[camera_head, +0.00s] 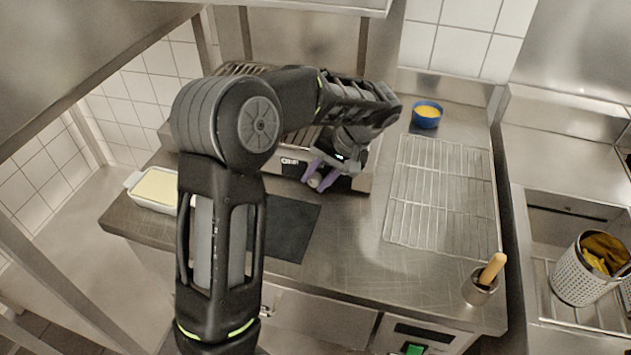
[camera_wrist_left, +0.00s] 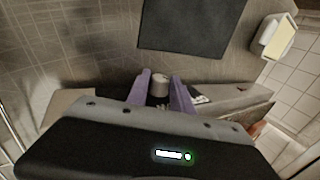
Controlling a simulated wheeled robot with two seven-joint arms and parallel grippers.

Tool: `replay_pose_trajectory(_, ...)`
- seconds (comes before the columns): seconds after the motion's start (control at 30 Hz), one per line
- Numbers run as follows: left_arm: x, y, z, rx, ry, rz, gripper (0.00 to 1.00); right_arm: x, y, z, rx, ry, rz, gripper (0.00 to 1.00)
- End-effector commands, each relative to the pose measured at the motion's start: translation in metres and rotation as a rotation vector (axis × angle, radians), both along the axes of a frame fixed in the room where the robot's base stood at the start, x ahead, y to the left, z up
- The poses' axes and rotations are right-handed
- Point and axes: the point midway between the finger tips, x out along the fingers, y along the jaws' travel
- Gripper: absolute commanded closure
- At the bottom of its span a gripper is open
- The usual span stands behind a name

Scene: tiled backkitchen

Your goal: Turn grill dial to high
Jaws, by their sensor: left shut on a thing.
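The grill (camera_head: 355,178) stands on the steel counter, mostly hidden behind my left arm in the head view. Its dial (camera_head: 314,181) sits on the front panel, and it shows as a grey round knob in the left wrist view (camera_wrist_left: 159,84). My left gripper (camera_head: 322,177) has purple fingers, one on each side of the dial, and is shut on it. The fingers also show in the left wrist view (camera_wrist_left: 160,88). The dial's markings are too small to read. My right gripper is not in view.
A black mat (camera_head: 285,228) lies in front of the grill. A wire rack (camera_head: 440,195) lies to its right, with a blue bowl (camera_head: 427,115) behind. A metal cup (camera_head: 480,287) with a wooden-handled tool stands front right. A white dish (camera_head: 153,190) sits at left.

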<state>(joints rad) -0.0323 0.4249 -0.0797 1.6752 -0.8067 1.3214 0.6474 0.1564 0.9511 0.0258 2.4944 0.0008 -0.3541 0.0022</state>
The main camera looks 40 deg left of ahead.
Motion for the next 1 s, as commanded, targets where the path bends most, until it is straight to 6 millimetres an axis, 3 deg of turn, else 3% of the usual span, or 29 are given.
replay_pose_trajectory(0.27, 0.000, 0.000, 0.000, 0.013, 0.003, -0.001, 1.00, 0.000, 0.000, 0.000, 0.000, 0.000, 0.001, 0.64)
replay_pose_trajectory(0.3, 0.000, 0.000, 0.000, 0.013, 0.003, -0.001, 0.72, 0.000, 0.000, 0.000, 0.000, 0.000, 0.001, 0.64)
replay_pose_trajectory(0.57, 0.000, 0.000, 0.000, 0.011, 0.003, 0.000, 0.51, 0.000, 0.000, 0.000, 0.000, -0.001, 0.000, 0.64)
replay_pose_trajectory(1.0, 0.003, -0.007, 0.011, 0.010, 0.000, -0.001, 0.51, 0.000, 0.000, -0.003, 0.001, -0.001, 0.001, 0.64)
